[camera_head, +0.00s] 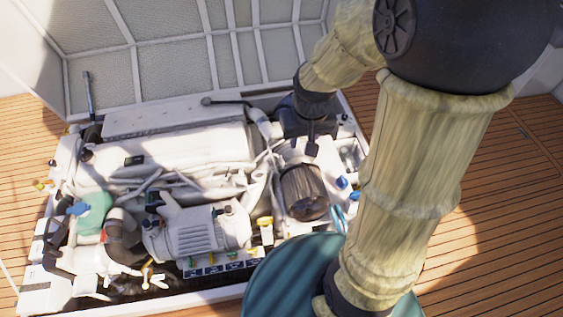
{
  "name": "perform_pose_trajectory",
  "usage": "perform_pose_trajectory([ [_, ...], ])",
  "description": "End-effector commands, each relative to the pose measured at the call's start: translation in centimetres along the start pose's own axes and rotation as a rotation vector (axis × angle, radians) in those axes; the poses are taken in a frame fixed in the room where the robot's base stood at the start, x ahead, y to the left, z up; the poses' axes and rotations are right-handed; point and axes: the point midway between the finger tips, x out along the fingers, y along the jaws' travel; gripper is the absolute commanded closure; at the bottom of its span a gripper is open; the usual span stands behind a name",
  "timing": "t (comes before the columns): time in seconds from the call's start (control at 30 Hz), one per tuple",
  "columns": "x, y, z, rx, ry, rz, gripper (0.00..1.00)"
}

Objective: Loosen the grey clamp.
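My arm comes down from the upper right over the engine in the head view. My gripper (311,148) is a small dark shape at its end, pointing down at the right part of the engine. It is above a dark, ribbed cylinder (303,192), and I cannot tell whether they touch. The fingers are too small and dark to show whether they are open or shut. I cannot pick out the grey clamp for certain among the hoses and fittings; parts of the engine's right side are hidden behind my arm.
The engine (190,150) sits in an open hatch with a raised, padded lid (180,50) behind it. A grey ribbed unit (205,230), black hoses (122,238) and a green part (95,212) crowd the front. Wooden deck (510,240) is free at right.

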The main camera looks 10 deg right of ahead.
Motion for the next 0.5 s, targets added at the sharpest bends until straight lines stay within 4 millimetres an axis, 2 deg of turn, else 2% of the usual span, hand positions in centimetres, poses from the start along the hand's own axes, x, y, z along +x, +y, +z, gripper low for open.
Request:
perform_pose_trajectory([
  [0.03,3.1,0.0,-1.5,-0.005,-0.012,0.001,0.67],
  [0.3,13.2,-0.3,-9.9,-0.025,-0.078,0.003,0.67],
  [0.5,21.4,-0.2,-15.0,-0.024,-0.125,0.0,0.67],
])
